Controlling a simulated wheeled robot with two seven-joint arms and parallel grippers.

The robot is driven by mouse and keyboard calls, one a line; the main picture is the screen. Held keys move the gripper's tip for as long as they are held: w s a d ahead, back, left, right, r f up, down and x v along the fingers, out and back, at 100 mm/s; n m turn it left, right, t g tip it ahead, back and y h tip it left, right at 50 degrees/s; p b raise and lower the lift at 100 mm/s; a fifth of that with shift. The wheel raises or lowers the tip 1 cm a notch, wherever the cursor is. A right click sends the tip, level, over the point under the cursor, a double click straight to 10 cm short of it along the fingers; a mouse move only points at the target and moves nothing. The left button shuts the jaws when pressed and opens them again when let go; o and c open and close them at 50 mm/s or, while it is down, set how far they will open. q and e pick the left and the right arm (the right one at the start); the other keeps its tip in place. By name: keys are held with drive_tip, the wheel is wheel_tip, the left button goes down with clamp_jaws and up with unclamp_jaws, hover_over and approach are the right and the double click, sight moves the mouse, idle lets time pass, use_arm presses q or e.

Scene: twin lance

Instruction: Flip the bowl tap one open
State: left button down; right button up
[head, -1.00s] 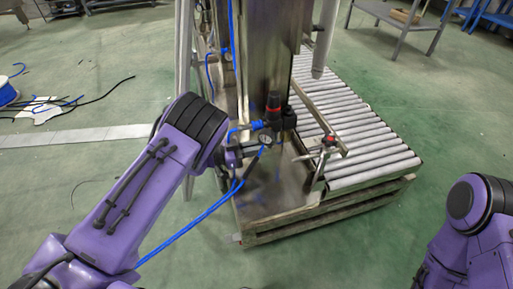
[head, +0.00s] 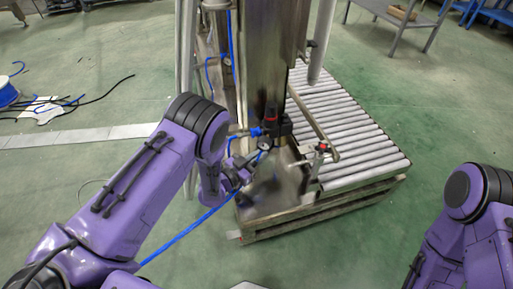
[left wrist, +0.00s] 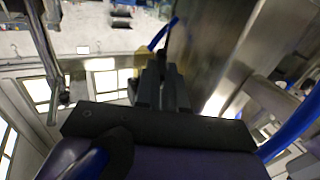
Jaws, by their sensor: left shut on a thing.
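My left gripper (head: 250,163) is beside the upright steel machine, just below a black fitting with a red cap (head: 270,117) and a small round gauge (head: 264,145). Its fingers (left wrist: 160,82) look closed in the left wrist view, on something small that I cannot make out. A blue hose (head: 185,233) runs past them. A small valve with a red top (head: 322,148) stands on the right of the machine, apart from the gripper. I cannot tell which fitting is bowl tap one. My right arm shows at the right edge; its gripper is out of view.
The steel column (head: 262,60) rises behind the gripper from a low platform (head: 285,222). A roller conveyor (head: 350,120) lies to the right. Black cables (head: 75,100) lie on the floor at the left. Open green floor (head: 340,250) lies in front.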

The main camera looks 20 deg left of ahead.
use_arm(q)
drive_tip(key=shift+w+d+n+g+y+b, duration=0.15)
drive_tip(key=shift+d+n+y, duration=0.65)
drive_tip(key=shift+n+y, duration=1.8)
drive_tip(key=shift+s+d+n+g+y+b, duration=0.15)
drive_tip(key=shift+d+n+y, duration=1.1)
drive_tip(key=shift+y, duration=2.35)
drive_tip(key=shift+w+d+n+g+y+b, duration=0.15)
drive_tip(key=shift+d+n+y, duration=0.25)
drive_tip(key=shift+n+y, duration=2.4)
drive_tip(key=shift+r+m+y, duration=0.1)
drive_tip(key=shift+m+y, duration=0.15)
drive_tip(key=shift+y, duration=0.35)
drive_tip(key=c, duration=1.2)
unclamp_jaws()
